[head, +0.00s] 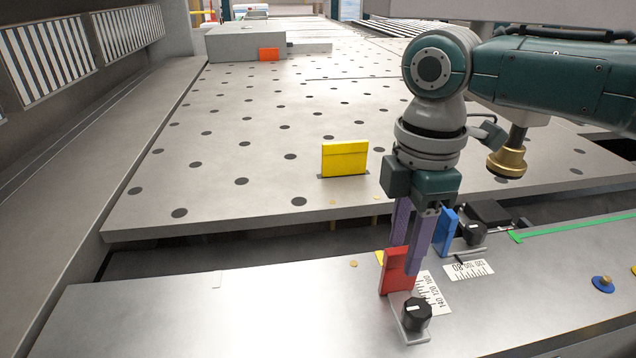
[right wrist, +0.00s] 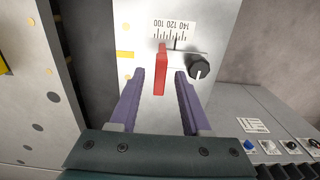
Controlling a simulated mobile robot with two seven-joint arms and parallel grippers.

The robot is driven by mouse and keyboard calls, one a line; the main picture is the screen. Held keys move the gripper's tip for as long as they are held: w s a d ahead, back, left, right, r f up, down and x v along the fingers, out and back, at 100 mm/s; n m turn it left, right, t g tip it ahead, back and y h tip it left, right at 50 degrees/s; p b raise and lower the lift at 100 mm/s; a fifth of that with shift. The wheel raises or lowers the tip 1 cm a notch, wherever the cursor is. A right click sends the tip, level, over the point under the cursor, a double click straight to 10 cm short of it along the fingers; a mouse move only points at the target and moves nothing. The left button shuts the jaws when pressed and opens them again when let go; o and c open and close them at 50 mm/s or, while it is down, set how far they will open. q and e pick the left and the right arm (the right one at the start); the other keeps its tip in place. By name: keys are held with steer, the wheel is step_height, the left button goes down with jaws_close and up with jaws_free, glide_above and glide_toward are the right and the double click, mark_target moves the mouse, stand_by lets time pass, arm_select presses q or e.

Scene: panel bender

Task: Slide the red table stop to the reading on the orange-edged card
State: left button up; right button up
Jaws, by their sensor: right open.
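The red table stop (head: 395,272) stands upright at the front bed beside a white scale (head: 432,294) printed 100, 120, 140. A black knob (head: 416,313) sits on a small plate by it. My right gripper (head: 405,262) is open, its purple fingers pointing down at the red stop. In the right wrist view the red stop (right wrist: 160,75) shows between the two fingertips (right wrist: 161,76), with a gap on each side. The scale (right wrist: 174,30) and knob (right wrist: 199,67) show beyond. The stop's exact reading is unclear. I cannot make out an orange-edged card. My left gripper is not in view.
A blue stop (head: 446,232) with its own knob (head: 476,233) and scale (head: 468,270) stands close to the right. A yellow block (head: 345,158) is on the perforated table behind. The front bed is clear at left.

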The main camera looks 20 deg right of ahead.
step_height(320, 180, up, 10)
stand_by(0.5)
stand_by(0.3)
